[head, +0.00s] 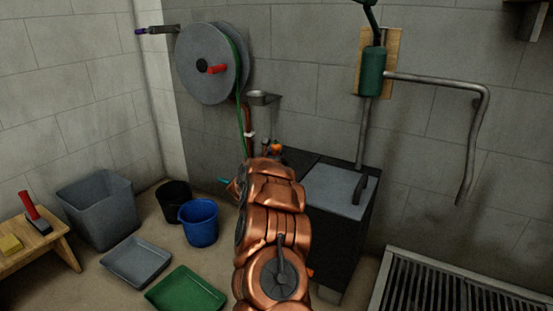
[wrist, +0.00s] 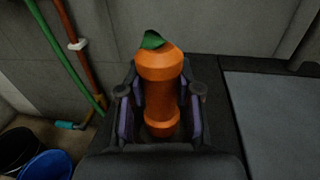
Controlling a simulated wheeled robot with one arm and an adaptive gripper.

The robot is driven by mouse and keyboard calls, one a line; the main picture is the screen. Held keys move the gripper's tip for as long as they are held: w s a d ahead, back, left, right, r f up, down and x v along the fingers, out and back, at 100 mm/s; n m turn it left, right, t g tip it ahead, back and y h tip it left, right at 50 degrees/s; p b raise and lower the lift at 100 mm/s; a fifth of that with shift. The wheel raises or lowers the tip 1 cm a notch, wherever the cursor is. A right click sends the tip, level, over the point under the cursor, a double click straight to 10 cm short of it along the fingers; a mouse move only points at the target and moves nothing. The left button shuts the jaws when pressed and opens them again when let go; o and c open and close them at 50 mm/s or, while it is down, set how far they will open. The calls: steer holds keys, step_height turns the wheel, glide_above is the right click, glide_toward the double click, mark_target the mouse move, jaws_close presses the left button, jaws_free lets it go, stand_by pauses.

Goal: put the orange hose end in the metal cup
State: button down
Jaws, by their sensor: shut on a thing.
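The orange hose end (wrist: 162,95) stands between the two fingers of my gripper (wrist: 159,91) in the wrist view, with a short bit of green (wrist: 152,40) at its top. My gripper is shut on it. In the head view a bit of orange (head: 276,148) shows just past my arm, and my arm hides most of the gripper. The metal cup (head: 262,97) is fixed to the grey wall, above and a little left of the gripper in the head view. The cup's inside is not clearly seen. It is not in the wrist view.
A hose reel (head: 207,63) with green hose (head: 240,100) hangs left of the cup. A dark cabinet with a grey lid (head: 337,190) stands right of my arm. Buckets and trays sit on the floor at left.

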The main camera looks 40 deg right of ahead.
steer(key=shift+f, duration=0.75)
steer(key=shift+f+b, duration=0.15)
steer(key=shift+b, duration=0.25)
steer(key=c, duration=0.8)
jaws_free()
steer(key=shift+r+p, duration=0.2)
steer(key=shift+p, duration=0.15)
steer(key=shift+a, duration=0.15)
steer(key=p+v, duration=0.2)
steer(key=v, duration=0.9)
steer(key=shift+s+a, duration=0.2)
steer(key=shift+a, duration=0.15)
